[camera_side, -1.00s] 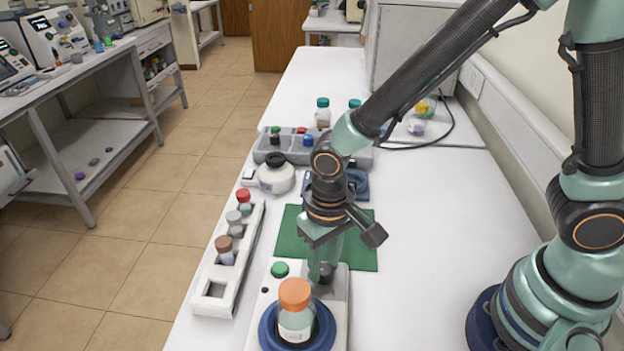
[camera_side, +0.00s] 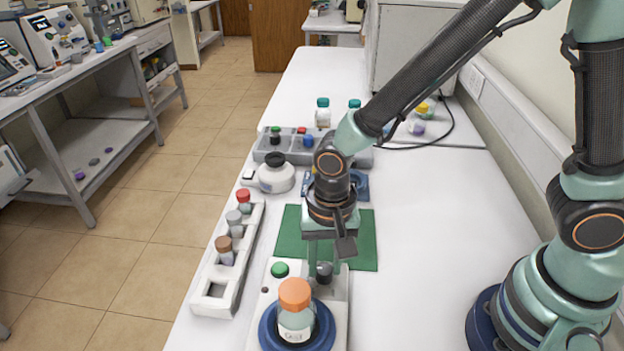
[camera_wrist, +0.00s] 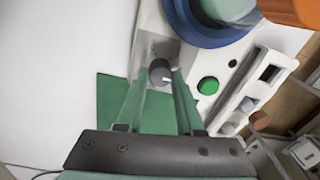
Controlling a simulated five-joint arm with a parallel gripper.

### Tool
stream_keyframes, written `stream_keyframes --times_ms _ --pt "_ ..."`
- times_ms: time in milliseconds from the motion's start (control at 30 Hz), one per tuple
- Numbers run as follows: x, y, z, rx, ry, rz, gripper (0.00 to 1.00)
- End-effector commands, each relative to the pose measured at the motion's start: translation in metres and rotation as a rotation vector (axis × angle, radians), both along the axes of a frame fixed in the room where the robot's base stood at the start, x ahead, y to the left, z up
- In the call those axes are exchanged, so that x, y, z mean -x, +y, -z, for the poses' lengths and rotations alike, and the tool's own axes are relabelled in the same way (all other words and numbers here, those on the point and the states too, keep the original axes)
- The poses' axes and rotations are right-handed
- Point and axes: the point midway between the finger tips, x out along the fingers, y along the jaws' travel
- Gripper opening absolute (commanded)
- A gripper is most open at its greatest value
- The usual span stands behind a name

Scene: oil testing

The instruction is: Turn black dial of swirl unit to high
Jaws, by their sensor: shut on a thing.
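The swirl unit (camera_side: 340,310) is a white box at the near edge of the table, with a round blue platform (camera_side: 267,330) and a green button (camera_side: 280,269). Its black dial (camera_side: 324,273) is beside the button. In the wrist view the dial (camera_wrist: 159,76) shows from above as a dark disc with a small white mark. My gripper (camera_side: 324,268) points down, shut on the dial with a finger on each side. The wrist view shows the fingers (camera_wrist: 162,73) closing around it. The dial's scale marks cannot be read.
A bottle (camera_side: 296,320) with an orange cap stands on the blue platform, close to my gripper. A white rack (camera_side: 214,304) with capped vials stands left. A green mat (camera_side: 365,250) lies behind the unit.

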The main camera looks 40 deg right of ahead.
Motion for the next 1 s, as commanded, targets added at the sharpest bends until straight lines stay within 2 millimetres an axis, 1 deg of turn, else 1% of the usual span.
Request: stream_keyframes --times_ms 367,400,467,500,833,933,1000 --pt "0.000 0.000 0.000 0.000 0.000 0.007 0.00" --pt "0.000 0.000 0.000 0.001 0.001 0.006 0.40" --pt "0.000 0.000 0.000 0.001 0.001 0.006 0.63" --pt "0.000 0.000 0.000 0.001 0.001 0.005 0.66" --pt "0.000 0.000 -0.002 0.000 0.000 0.003 0.66" --pt "0.000 0.001 -0.009 -0.001 -0.002 0.003 0.66" --pt "0.000 0.001 -0.017 -0.002 -0.002 0.003 0.66"
